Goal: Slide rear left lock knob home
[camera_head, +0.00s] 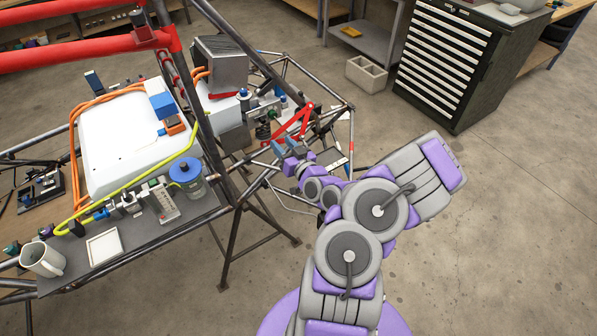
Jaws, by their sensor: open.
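The tube chassis (232,172) stands left of centre, made of dark bare tubes. My gripper (288,149) is small in the view, at the chassis's right end, beside red suspension links (297,123). Its jaws are open, and I see nothing between them. A dark coil spring (263,130) sits just up and left of my gripper. I cannot make out which small part is the rear left lock knob. My gripper and arm may hide parts behind them, and I cannot tell whether the gripper touches anything.
A white case (125,140) with orange cables fills the chassis's middle. A mug (42,258) and a blue-lidded jar (186,173) stand on its near shelf. A dark drawer cabinet (448,65) and a concrete block (367,75) stand behind. Floor on the right is clear.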

